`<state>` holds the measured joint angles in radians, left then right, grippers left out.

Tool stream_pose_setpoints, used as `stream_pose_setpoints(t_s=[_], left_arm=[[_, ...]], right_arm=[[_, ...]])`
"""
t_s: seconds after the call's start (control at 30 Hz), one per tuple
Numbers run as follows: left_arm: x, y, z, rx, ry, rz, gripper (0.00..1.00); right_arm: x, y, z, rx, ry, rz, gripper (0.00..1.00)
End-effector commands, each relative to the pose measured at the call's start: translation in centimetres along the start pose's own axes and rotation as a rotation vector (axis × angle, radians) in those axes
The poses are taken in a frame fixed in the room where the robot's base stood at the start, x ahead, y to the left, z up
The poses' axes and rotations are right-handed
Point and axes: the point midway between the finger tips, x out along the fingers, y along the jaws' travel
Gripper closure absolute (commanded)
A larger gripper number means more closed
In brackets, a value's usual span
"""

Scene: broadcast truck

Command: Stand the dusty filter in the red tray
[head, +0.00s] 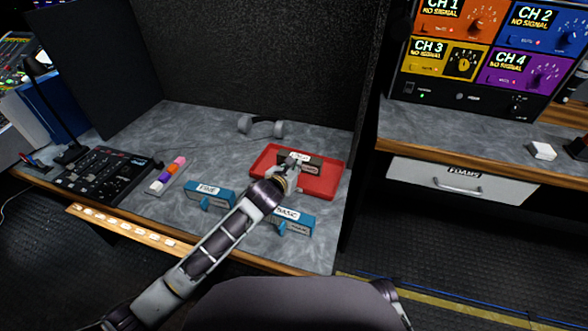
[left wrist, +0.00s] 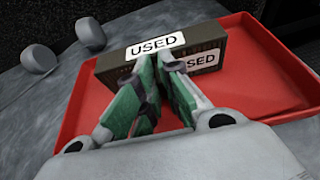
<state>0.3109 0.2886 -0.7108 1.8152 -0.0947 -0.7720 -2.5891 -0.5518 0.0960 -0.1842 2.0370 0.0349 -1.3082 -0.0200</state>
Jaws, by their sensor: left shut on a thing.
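The dusty filter (left wrist: 115,68) is a dark brown-grey block with white labels reading "USED". It stands upright in the red tray, toward the tray's far side. The red tray (head: 325,183) lies on the grey desk at its right end; its rim also shows in the left wrist view (left wrist: 68,125). My left gripper (head: 290,168) reaches over the tray and is shut on the filter. In the left wrist view its green-padded fingers (left wrist: 165,65) meet at the filter's near side. The filter also shows in the head view (head: 313,162), partly hidden by the gripper. My right gripper is not visible.
A dark partition (head: 260,60) stands behind.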

Motion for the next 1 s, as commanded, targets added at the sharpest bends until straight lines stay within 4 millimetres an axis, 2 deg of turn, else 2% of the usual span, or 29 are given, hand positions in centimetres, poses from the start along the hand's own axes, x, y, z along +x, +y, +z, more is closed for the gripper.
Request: stream_pose_setpoints(t_s=[0.3,0.33,0.47,1.0], left_arm=[[0.07,0.03,-0.08,0.0,0.0,0.0,1.0],[0.07,0.02,-0.08,0.0,0.0,0.0,0.89],[0.06,0.01,-0.09,0.0,0.0,0.0,0.72],[-0.36,0.03,0.07,0.0,0.001,0.0,0.71]], right_arm=[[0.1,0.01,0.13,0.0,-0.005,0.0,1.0],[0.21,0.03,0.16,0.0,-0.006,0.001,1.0],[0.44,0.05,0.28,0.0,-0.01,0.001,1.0],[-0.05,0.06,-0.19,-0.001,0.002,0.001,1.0]])
